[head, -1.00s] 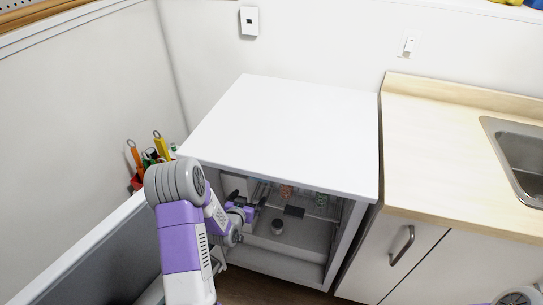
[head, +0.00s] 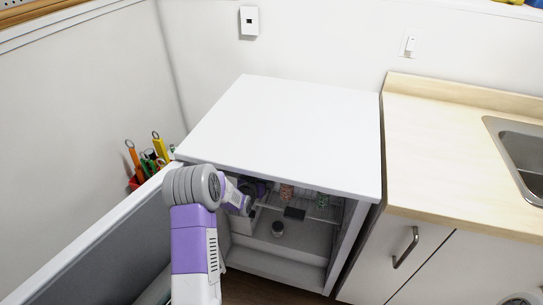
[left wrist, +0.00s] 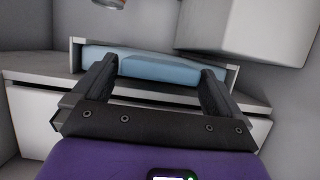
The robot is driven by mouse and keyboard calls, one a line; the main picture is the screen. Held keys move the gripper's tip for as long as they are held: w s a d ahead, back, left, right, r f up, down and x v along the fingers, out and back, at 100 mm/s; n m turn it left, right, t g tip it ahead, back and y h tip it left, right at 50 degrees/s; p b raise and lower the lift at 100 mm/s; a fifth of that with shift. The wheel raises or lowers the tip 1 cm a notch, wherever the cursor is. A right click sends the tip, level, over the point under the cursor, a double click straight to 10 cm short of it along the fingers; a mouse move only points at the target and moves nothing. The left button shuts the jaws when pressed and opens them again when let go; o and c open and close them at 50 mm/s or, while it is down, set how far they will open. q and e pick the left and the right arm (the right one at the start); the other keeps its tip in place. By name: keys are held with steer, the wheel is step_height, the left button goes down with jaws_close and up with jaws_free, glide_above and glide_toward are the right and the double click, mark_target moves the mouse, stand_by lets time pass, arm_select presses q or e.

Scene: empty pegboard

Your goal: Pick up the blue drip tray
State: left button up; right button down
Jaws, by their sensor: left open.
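The blue drip tray (left wrist: 150,65) shows in the left wrist view as a wide light-blue block in a pale recess inside the fridge. My left gripper (left wrist: 158,70) is open, its two dark fingers pointing at the tray and spread across much of its width. Nothing is held; I cannot tell whether the fingertips touch the tray. In the head view my left arm reaches into the open white fridge (head: 285,128), and the gripper is mostly hidden under its top. I cannot make out the tray in the head view. My right gripper is not in view.
A counter with a sink (head: 520,150) is at right.

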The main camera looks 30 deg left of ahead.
arm_select(q)
steer(key=shift+c, duration=0.2)
steer(key=c, duration=0.8)
steer(key=shift+r, duration=0.15)
